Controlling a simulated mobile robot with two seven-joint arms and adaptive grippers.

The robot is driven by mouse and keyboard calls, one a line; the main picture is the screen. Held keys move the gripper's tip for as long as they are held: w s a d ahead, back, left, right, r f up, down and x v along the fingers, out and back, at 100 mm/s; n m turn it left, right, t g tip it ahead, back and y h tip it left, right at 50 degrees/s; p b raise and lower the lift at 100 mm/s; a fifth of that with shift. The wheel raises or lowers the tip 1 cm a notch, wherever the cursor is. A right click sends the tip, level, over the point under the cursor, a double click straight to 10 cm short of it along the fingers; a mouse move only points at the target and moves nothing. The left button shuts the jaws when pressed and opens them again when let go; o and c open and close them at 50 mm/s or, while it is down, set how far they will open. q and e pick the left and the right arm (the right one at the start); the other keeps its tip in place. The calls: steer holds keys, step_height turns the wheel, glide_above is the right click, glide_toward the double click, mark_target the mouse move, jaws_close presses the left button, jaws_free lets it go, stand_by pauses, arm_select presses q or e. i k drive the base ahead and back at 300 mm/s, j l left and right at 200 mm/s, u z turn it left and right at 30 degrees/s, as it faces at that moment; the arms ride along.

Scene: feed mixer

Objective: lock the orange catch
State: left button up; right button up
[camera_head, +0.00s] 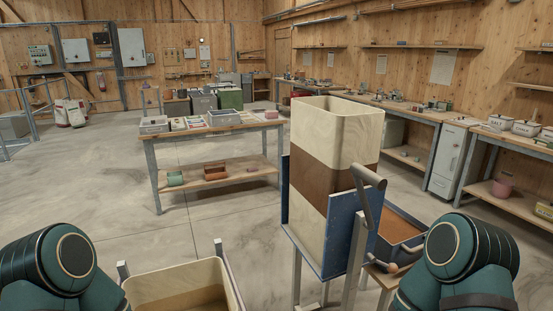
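I cannot make out an orange catch in this view. The feed mixer stands just right of centre: a tall wooden bin (337,130) with a broad dark brown band, held between blue side plates (341,240) on a metal frame. My two teal arms show at the lower left and lower right, beside and in front of the mixer. Neither gripper is in the picture.
A second, open wooden bin (229,275) is low at the front. A blue tray (409,235) with brown contents lies right of the mixer. A workbench (206,137) stands behind. Counters (420,115) line the right wall. The floor (90,190) at left is clear.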

mark_target(392, 268)
steer(key=l, duration=0.65)
steer(key=k+l+u, duration=0.1)
steer(key=l, duration=0.5)
steer(key=k+l, duration=0.1)
steer(key=l, duration=0.55)
steer(key=k+l, duration=0.1)
steer(key=l, duration=0.55)
steer(key=u, duration=0.05)
